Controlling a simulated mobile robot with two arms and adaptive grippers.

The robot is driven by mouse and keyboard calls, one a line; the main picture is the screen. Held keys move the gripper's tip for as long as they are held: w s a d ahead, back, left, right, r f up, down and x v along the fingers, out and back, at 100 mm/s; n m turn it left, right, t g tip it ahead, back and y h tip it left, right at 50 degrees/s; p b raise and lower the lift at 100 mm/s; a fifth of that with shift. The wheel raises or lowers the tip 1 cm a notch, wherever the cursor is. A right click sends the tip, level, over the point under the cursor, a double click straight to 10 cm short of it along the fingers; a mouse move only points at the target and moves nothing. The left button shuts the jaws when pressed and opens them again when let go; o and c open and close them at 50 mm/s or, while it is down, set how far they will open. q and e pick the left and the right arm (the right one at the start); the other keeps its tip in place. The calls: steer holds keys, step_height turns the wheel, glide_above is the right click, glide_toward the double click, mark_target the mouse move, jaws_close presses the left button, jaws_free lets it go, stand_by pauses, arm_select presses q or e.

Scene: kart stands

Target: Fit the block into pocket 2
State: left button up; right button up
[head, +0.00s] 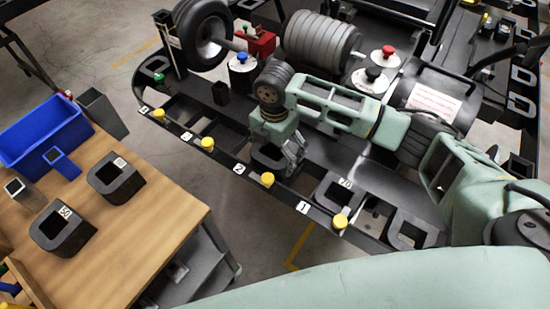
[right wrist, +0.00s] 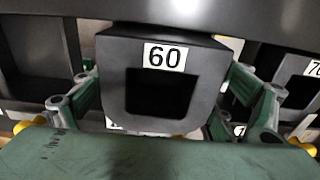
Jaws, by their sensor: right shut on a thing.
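The block, dark grey with a white "60" label, fills the middle of the right wrist view (right wrist: 165,87). It is a thick ring with a square opening. My right gripper (head: 292,157) is shut on it, with green fingers at both sides in the wrist view. In the head view the block (head: 266,157) is partly hidden by the gripper. It is at the rack's front rail, behind the label "2" (head: 238,169) and a yellow knob (head: 267,179). Pocket 2 is largely covered; I cannot tell how deep the block sits. My left gripper is not in view.
A block labelled "70" (head: 338,190) stands on the rack behind label "1" (head: 303,207). Another dark block (head: 410,232) is farther right. The wooden table (head: 150,215) holds dark blocks and a blue bin (head: 40,130). Grey weights (head: 320,40) lie behind my arm.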

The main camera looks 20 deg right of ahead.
step_height(320, 180, down, 4)
steer(key=shift+d+r, duration=0.1)
steer(key=o, duration=1.9)
steer(key=shift+c, duration=0.2)
steer(key=shift+r, duration=0.25)
step_height(320, 180, up, 12)
steer(key=b, duration=0.1)
steer(key=shift+f, duration=0.2)
